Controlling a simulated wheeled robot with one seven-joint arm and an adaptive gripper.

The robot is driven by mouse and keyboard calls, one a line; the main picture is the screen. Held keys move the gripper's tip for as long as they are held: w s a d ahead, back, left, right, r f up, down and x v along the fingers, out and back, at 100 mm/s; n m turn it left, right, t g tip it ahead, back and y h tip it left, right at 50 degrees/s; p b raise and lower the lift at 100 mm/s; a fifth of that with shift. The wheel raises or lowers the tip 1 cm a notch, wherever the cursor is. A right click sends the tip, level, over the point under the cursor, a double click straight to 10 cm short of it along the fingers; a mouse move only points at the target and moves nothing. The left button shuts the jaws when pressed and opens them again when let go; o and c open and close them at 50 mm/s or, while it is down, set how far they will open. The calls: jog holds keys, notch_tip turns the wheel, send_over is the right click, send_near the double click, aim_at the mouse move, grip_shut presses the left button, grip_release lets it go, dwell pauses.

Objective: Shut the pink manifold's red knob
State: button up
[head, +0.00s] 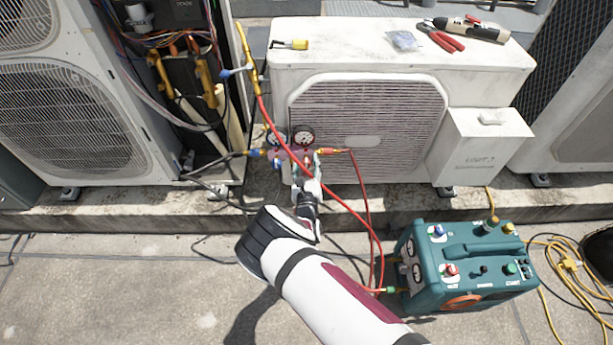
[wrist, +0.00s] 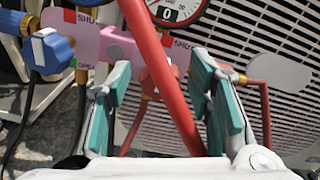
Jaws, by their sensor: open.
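The pink manifold (head: 291,157) is in front of the middle condenser, with two round gauges above it. In the wrist view its pink body (wrist: 118,45) spans the upper left, with a blue knob (wrist: 50,50) at left and red SHUT labels. My gripper (head: 308,180) is right at the manifold from the front. In the wrist view my gripper (wrist: 160,78) is open, its teal-padded fingers apart. A thick red hose (wrist: 165,80) crosses in front of the manifold between them.
The middle condenser (head: 470,80) stands behind, with red-handled pliers (head: 441,38) and other tools on top. An opened unit with exposed pipes is at left. A teal recovery machine (head: 465,265) sits on the ground at right. Red hoses loop between it and the manifold.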

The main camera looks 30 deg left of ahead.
jog(key=v, duration=1.1)
jog(key=shift+s+d, duration=0.2)
